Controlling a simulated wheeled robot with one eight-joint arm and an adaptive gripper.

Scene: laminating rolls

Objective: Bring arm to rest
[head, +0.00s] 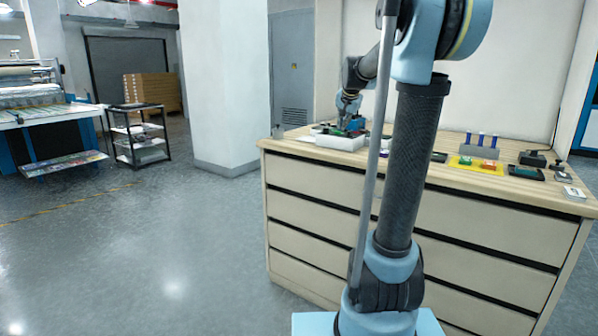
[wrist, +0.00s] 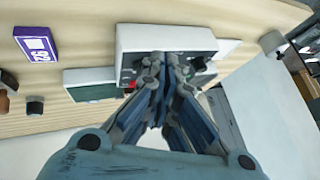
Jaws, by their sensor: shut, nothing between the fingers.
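My arm rises in front of the drawer cabinet and reaches over the left part of its wooden top.
On the cabinet top (head: 520,188) a yellow tray (head: 463,168), a grey holder with blue uprights (head: 478,152) and dark devices stand to the right. A purple box (wrist: 36,43) lies left of the tray in the wrist view. A black cart (head: 137,140) and open floor are left.

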